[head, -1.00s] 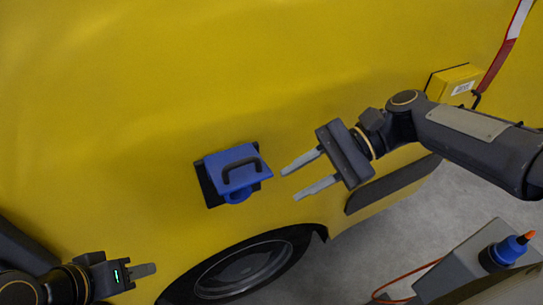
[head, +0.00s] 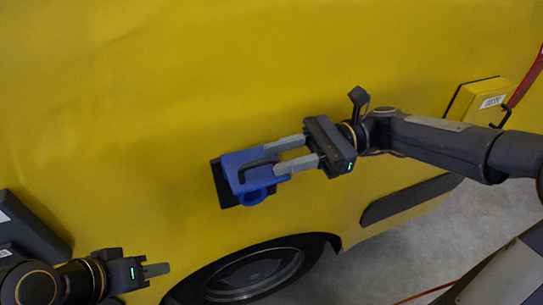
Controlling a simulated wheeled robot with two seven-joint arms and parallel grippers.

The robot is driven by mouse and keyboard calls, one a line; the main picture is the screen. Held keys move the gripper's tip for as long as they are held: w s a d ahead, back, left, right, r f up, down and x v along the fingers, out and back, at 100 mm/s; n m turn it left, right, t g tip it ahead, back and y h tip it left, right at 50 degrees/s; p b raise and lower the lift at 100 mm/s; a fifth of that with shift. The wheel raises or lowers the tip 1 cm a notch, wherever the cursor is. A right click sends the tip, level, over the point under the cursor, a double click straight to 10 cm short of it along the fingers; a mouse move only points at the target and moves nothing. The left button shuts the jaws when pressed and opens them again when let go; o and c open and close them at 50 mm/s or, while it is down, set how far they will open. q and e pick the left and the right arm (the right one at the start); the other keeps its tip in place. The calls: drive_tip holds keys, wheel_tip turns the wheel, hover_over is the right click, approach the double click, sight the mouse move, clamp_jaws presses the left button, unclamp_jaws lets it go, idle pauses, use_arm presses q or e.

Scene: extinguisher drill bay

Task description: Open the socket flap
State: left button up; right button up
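The blue socket flap (head: 239,160) with its dark handle (head: 250,173) sits on a black plate (head: 217,181) on the yellow vehicle side. A blue round socket part (head: 254,197) shows below the flap. My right gripper (head: 278,157) reaches in from the right, its two grey fingers apart. Its fingertips overlap the right part of the flap, one above and one below the handle's right end. I cannot tell whether they touch it. My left gripper (head: 168,269) is at the lower left, away from the flap; its fingers look like one in this view.
The yellow vehicle panel (head: 150,100) fills most of the view. A wheel (head: 255,275) is below the socket. A yellow box (head: 480,98) with a label and a red strap (head: 527,85) are at the right. Grey floor (head: 400,240) shows at the lower right.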

drive_tip(key=shift+x, duration=1.3)
clamp_jaws()
